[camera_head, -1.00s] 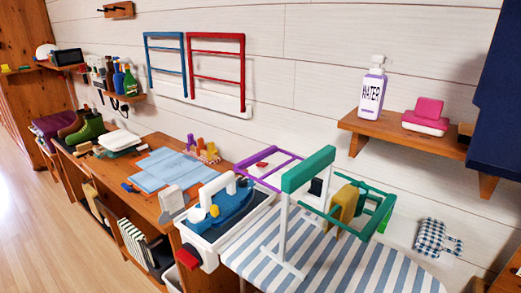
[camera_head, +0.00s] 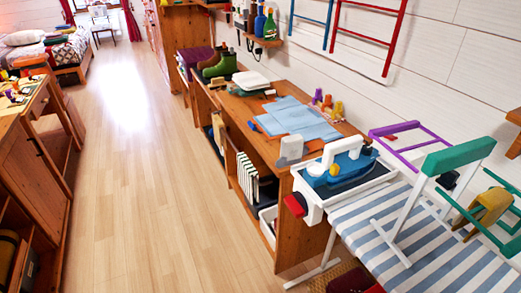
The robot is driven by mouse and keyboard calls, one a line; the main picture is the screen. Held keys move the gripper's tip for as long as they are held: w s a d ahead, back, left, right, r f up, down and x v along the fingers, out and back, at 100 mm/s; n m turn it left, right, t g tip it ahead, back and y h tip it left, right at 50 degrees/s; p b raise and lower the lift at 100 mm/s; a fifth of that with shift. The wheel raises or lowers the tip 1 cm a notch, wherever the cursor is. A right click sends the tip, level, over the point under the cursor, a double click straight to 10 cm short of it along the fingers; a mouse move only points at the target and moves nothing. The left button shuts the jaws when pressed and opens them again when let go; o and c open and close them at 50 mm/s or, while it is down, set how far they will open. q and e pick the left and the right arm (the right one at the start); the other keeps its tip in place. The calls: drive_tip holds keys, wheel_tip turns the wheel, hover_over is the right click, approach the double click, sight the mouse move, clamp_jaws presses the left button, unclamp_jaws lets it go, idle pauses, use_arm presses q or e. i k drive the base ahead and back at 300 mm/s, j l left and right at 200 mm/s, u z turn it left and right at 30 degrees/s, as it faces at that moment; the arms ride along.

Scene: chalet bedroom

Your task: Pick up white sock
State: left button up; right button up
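I cannot make out a white sock for certain. A white, folded-looking item (camera_head: 251,80) lies on the long wooden desk (camera_head: 262,150), near the boots; it is too small to tell what it is. A white bin (camera_head: 268,217) stands on the low shelf under the desk, and its contents are unclear. Neither of my grippers is in view.
A wooden cabinet (camera_head: 35,165) is at the left. The wood floor (camera_head: 135,170) between is clear back to the bed (camera_head: 62,48).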

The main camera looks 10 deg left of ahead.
sight(292, 149)
drive_tip(key=i+j+z, duration=0.4)
drive_tip(key=j, duration=0.2)
drive_tip(key=i+j+z, duration=0.25)
drive_tip(key=k+j, duration=0.05)
drive_tip(key=k, duration=0.05)
